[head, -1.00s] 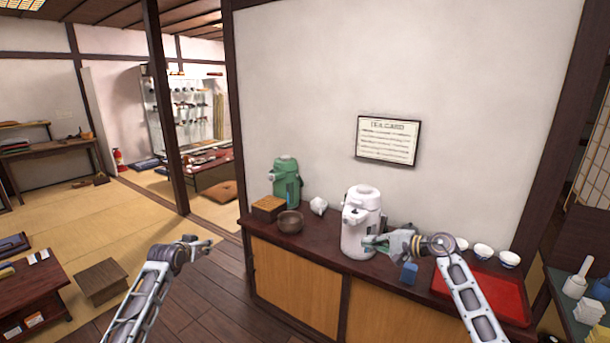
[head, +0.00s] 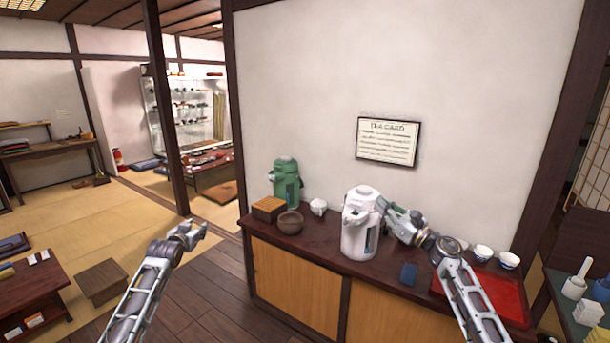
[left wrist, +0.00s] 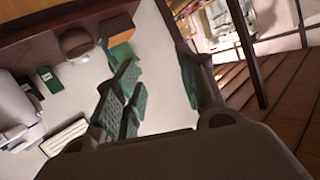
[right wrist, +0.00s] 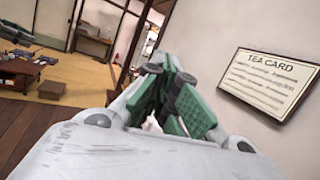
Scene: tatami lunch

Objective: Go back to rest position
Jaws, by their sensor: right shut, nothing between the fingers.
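My left gripper (head: 197,234) is open and empty, in the air over the floor left of the counter. Its spread green fingers also show in the left wrist view (left wrist: 158,65). My right gripper (head: 384,206) is shut and empty, up beside the top right of the white air pot (head: 356,235) on the counter. I cannot tell whether it touches the pot. In the right wrist view the closed green fingers (right wrist: 163,72) show, with the tea card (right wrist: 265,85) on the wall to their right.
Open floor (head: 205,290) lies left.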

